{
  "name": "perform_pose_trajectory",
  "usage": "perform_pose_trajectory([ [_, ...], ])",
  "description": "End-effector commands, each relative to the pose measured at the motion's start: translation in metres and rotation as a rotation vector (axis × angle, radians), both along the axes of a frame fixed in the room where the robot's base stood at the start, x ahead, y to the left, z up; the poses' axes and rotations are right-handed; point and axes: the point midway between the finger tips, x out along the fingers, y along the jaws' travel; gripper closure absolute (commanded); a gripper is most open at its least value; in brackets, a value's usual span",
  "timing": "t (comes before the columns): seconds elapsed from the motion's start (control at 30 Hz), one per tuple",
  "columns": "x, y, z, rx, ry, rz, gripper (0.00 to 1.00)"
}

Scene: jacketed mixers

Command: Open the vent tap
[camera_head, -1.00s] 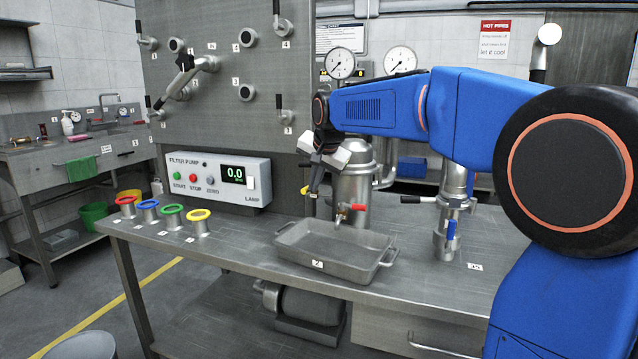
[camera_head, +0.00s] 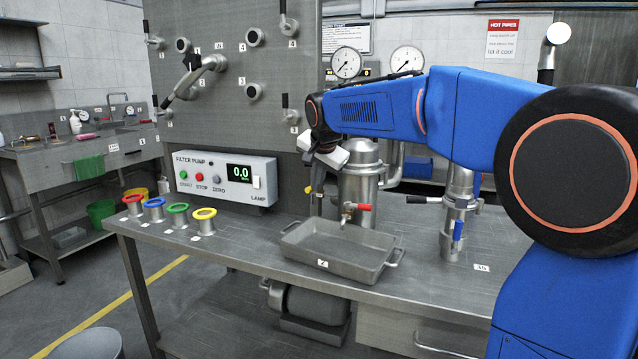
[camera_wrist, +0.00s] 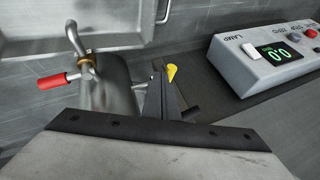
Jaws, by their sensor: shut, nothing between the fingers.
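A tap with a red handle (camera_head: 363,207) is on the vessel's front, above the tray; this handle also shows in the wrist view (camera_wrist: 52,81). A blue lever (camera_head: 458,231) and a black-ended lever (camera_head: 472,200) are on the steel pipe at the right. No label identifies the vent tap.
A grey tray (camera_head: 338,250) stands on the bench below the tap. The filter pump box (camera_head: 225,178), reading 0.0, and several coloured-rim cups (camera_head: 178,215) are to the left. Wall panel (camera_head: 222,120) valves rise behind. The bench's right front is clear.

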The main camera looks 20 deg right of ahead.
Motion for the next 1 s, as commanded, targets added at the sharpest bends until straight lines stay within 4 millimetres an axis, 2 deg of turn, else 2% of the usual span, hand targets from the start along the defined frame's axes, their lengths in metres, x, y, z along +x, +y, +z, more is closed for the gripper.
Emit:
perform_pose_trajectory([
  [0.47,0.014,0.023,-0.001,-0.003,0.002,-0.356,1.0],
  [1.0,0.044,0.039,-0.002,-0.002,0.002,-0.869,1.0],
])
